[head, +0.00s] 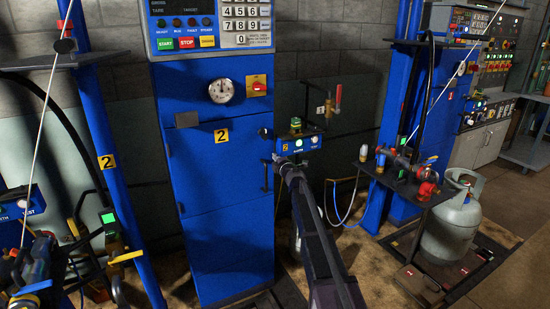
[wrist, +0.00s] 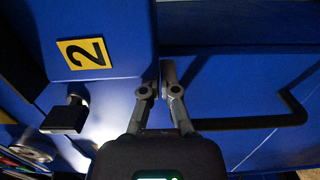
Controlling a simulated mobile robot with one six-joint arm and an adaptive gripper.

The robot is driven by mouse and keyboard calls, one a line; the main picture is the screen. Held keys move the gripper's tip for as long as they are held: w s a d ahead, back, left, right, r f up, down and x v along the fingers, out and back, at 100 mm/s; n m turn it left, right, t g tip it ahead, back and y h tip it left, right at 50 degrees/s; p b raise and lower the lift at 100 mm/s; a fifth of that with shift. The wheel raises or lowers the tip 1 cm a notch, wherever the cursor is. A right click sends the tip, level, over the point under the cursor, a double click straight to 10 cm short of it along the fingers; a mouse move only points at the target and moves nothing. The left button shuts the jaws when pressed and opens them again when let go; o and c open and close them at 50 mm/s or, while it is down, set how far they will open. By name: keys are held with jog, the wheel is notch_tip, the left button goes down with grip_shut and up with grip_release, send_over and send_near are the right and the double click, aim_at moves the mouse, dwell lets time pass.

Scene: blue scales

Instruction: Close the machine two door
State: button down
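Machine two is a tall blue cabinet (head: 218,85) with a yellow "2" label (head: 221,136), also seen in the wrist view (wrist: 85,53). Its blue front panel, the door (head: 215,180), looks close to flush; I cannot tell whether it is fully shut. A black bar handle (head: 266,176) stands at its right edge and shows at right in the wrist view (wrist: 250,122). My gripper (head: 279,160) is at the cabinet's right edge, beside the handle's upper end. In the wrist view its fingertips (wrist: 160,80) are nearly together, with nothing visible between them.
A black knob (wrist: 65,115) is near the gripper. A small blue control box (head: 298,144) is behind it. A keypad panel (head: 208,25) tops the cabinet. A grey gas cylinder (head: 450,228) stands at right on a platform. Another station with a blue post (head: 108,160) is at left.

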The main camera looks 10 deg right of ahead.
jog(key=d+v, duration=0.1)
jog(key=v, duration=1.2)
jog(key=shift+r, duration=0.2)
jog(key=shift+w+d, duration=0.1)
